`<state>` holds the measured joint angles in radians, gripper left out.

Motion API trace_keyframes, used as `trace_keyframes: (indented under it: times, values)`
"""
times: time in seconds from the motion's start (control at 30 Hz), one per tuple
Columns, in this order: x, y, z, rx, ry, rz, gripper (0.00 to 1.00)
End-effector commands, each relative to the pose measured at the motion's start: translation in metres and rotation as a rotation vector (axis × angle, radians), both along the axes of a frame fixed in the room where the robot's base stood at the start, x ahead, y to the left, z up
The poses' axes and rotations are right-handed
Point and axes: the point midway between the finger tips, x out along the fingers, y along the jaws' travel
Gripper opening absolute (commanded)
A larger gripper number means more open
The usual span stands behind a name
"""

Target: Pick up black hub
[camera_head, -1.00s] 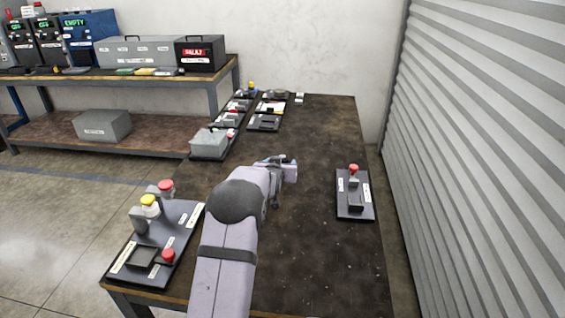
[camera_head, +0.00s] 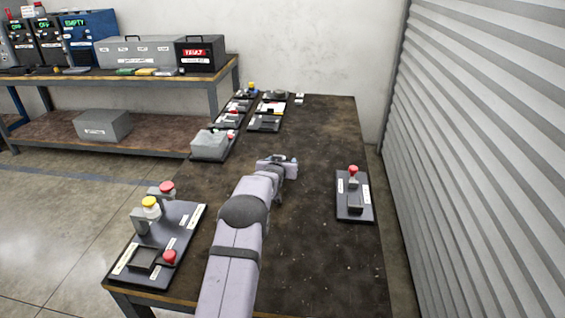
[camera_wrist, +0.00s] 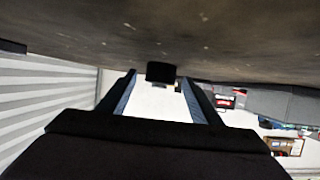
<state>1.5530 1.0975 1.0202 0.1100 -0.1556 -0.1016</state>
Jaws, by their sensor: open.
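A small black block (camera_wrist: 160,72), which may be the black hub, shows between the fingertips in the wrist view, against the dark table surface. I cannot tell its distance or whether the fingers touch it. I cannot make it out in the head view, where my gripper may hide it. My gripper (camera_head: 278,161) is low over the middle of the table in the head view, facing the back. In the wrist view its two fingers (camera_wrist: 160,95) are apart, with bright wall showing between them.
The worktable (camera_head: 310,250) is mostly bare around my arm. A board with a red button (camera_head: 353,200) lies at the right. A larger board with red and yellow knobs (camera_head: 180,228) lies at front left. Several small boards and a grey box (camera_head: 209,145) line the back left.

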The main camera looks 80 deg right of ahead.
Motion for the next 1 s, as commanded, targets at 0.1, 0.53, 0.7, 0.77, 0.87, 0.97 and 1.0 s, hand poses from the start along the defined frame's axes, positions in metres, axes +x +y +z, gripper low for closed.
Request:
trace_keyframes:
  times: [0.1,0.53,0.7,0.77,0.87,0.97,1.0]
  values:
    - [-0.0001,-0.0038,-0.0019,0.001,0.0,0.0,0.58]
    - [-0.0001,-0.005,-0.0025,0.0,0.0,0.0,0.35]
    - [-0.0001,-0.0053,-0.0013,-0.002,0.0,0.0,0.07]
    - [-0.0001,-0.0053,-0.0012,-0.002,0.0,0.0,0.07]
    - [-0.0001,-0.0052,-0.0012,-0.002,0.0,0.0,0.07]
    - [-0.0001,-0.0053,-0.0002,-0.002,0.0,0.0,0.07]
    - [-0.0002,-0.0054,0.0008,-0.002,0.0,0.0,0.07]
